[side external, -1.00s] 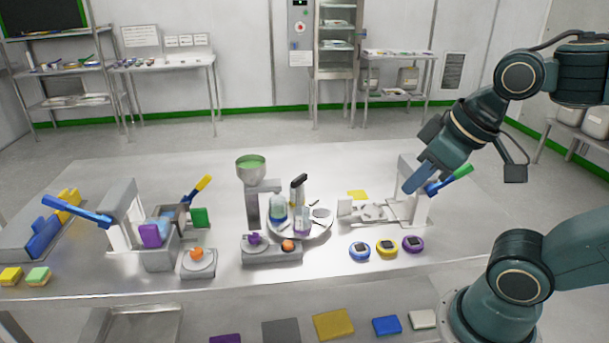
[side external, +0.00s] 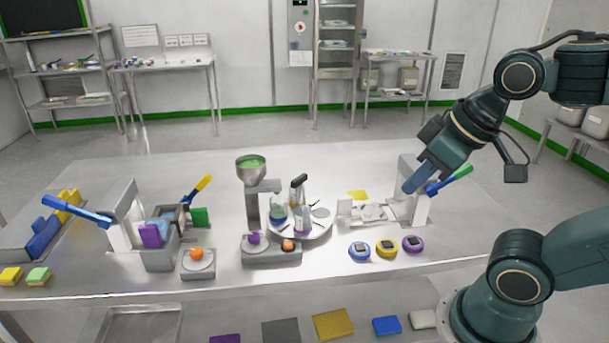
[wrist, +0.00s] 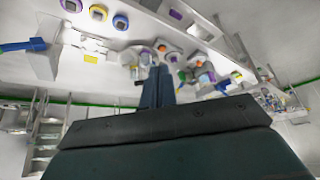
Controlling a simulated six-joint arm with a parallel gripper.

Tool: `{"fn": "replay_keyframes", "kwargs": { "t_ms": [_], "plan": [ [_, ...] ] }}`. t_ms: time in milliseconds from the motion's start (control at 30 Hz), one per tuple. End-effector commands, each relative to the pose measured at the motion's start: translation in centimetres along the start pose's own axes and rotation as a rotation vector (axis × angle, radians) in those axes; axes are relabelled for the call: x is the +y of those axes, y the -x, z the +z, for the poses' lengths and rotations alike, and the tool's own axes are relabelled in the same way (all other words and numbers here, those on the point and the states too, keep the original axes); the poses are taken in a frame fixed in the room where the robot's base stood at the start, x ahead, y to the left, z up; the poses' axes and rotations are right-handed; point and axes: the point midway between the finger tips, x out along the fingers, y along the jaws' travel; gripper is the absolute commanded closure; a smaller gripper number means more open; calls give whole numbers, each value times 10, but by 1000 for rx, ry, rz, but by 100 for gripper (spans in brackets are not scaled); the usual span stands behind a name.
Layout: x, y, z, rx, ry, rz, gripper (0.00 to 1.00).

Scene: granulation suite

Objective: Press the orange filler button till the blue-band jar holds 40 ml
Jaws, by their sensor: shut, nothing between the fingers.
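The filler stands mid-table with a funnel (side external: 250,168) of green material on a grey column. A round turntable (side external: 318,236) beside it carries small clear jars. One jar (side external: 278,213) with blue-green near its base stands below the filler's arm, and a purple-marked jar (side external: 302,220) stands in front; I cannot read their levels or be sure of the band. An orange button (side external: 288,245) and a purple button (side external: 253,239) sit on the grey block in front. My gripper (side external: 408,189) is shut and empty, well right of the button; its fingers also show in the wrist view (wrist: 156,80).
A stand with a green-handled lever (side external: 450,180) is close to my gripper. Blue (side external: 359,251), yellow (side external: 387,249) and purple (side external: 413,244) round pieces lie in front. Another orange button (side external: 196,254) is on a pedestal at left. Bare table lies at front right.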

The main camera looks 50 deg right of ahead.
Motion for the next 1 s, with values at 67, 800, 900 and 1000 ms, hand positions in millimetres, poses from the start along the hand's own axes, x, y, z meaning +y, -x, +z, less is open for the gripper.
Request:
{"fn": "replay_keyframes", "kwargs": {
  "t_ms": [67, 800, 900, 1000],
  "plan": [
    [0, 0, 0, 0, 0, 0, 100],
    [-2, -14, -19, 7, -6, -12, 100],
    [-3, -22, -30, 12, -11, -19, 100],
    [-4, -33, -41, 19, -18, -31, 100]
  ]
}}
